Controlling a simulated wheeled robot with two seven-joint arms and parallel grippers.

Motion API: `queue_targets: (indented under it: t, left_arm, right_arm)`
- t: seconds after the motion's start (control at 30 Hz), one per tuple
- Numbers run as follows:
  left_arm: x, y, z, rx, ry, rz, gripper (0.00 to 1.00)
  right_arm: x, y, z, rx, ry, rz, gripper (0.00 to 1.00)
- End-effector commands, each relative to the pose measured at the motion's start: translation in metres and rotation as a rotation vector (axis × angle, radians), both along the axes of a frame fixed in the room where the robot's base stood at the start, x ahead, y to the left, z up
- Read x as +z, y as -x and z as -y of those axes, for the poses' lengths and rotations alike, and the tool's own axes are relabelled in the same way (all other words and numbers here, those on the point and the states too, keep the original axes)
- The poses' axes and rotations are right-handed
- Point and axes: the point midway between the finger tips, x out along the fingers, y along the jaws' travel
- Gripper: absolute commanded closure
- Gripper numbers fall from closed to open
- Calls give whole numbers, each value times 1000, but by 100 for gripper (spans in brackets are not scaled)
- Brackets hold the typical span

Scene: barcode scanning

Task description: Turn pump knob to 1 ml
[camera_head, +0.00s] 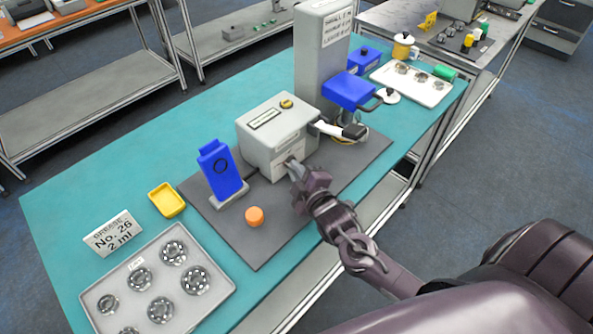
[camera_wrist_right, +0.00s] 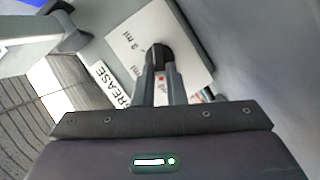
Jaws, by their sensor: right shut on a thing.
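The grease pump is a grey box (camera_head: 262,137) on a dark mat, with its front facing my right arm. My right gripper (camera_head: 294,168) is at that front face. In the wrist view its fingers (camera_wrist_right: 160,72) are closed around the black pump knob (camera_wrist_right: 156,54). The knob sits on a white dial plate (camera_wrist_right: 185,35) with "3 ml" printed beside it and another partly hidden "ml" mark lower down. The knob's pointer direction cannot be told. My left gripper is not in view.
A blue stand (camera_head: 220,170), an orange round piece (camera_head: 254,216) and a yellow dish (camera_head: 166,199) are near the pump. A sign (camera_head: 113,233) reads "GREASE No. 26 2 ml". A tray of metal parts (camera_head: 222,291) is in front; a grey column (camera_head: 318,60) stands behind.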

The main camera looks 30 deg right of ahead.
Motion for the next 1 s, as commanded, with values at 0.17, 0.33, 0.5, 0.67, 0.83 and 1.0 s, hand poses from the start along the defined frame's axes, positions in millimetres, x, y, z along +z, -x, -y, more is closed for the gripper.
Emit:
queue_targets:
  t: [0.17,0.33,0.5,0.67,0.83,1.0]
  left_arm:
    - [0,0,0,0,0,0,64]
    - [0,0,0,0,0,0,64]
    - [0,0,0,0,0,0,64]
    - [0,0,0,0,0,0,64]
    - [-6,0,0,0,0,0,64]
    - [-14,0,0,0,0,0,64]
  right_arm:
    - [0,0,0,2,2,-1,100]
    - [0,0,0,2,1,-1,72]
    - [0,0,0,1,0,0,67]
    - [0,1,0,1,0,-2,67]
    - [0,18,0,2,1,-4,67]
    - [5,47,-1,2,0,-4,67]
